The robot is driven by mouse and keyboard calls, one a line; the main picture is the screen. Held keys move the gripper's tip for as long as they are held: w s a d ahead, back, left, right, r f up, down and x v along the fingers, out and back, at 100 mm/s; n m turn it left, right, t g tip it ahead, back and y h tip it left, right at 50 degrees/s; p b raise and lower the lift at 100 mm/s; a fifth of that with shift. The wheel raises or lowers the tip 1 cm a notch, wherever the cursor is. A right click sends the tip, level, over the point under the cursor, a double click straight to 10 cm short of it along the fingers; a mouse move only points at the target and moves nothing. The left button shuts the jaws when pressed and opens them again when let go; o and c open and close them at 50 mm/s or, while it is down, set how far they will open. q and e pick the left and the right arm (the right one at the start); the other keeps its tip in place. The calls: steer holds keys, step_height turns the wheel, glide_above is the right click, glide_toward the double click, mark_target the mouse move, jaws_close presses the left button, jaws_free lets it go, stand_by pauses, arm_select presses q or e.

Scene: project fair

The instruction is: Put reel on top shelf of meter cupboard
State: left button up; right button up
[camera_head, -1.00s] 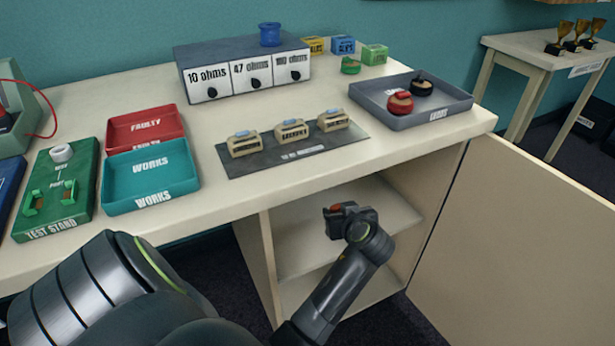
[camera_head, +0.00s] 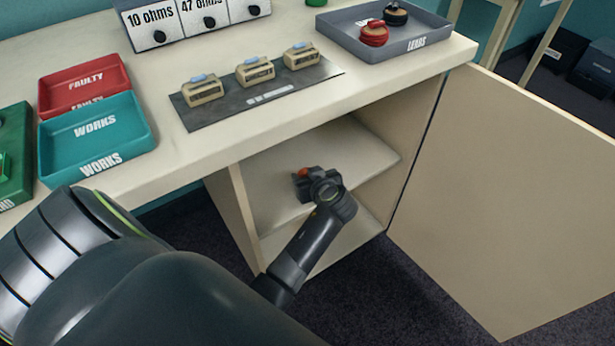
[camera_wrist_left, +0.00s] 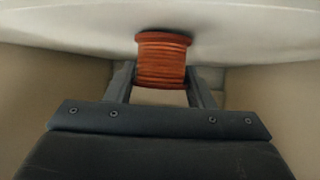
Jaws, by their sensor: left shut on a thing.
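The orange reel (camera_wrist_left: 162,60) is held between the two fingers of my left gripper (camera_wrist_left: 161,88) in the left wrist view. In the head view only a small orange-red part of the reel (camera_head: 303,172) shows past my left gripper (camera_head: 300,184). The gripper is shut on it at the opening of the meter cupboard, over the top shelf (camera_head: 360,148). The cupboard (camera_head: 232,215) is under the bench top and its door (camera_head: 510,190) stands open to the right. Whether the reel touches the shelf cannot be told. My right gripper is not in view.
The bench top (camera_head: 250,120) overhangs the shelf. On it are meters (camera_head: 254,70), a teal works tray (camera_head: 98,140), a red faulty tray (camera_head: 84,82) and a grey leads tray (camera_head: 415,38) with a red and a black reel. The visible shelf is otherwise bare.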

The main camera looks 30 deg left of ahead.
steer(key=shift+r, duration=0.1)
arm_select(q)
steer(key=shift+f, duration=0.2)
steer(key=o, duration=1)
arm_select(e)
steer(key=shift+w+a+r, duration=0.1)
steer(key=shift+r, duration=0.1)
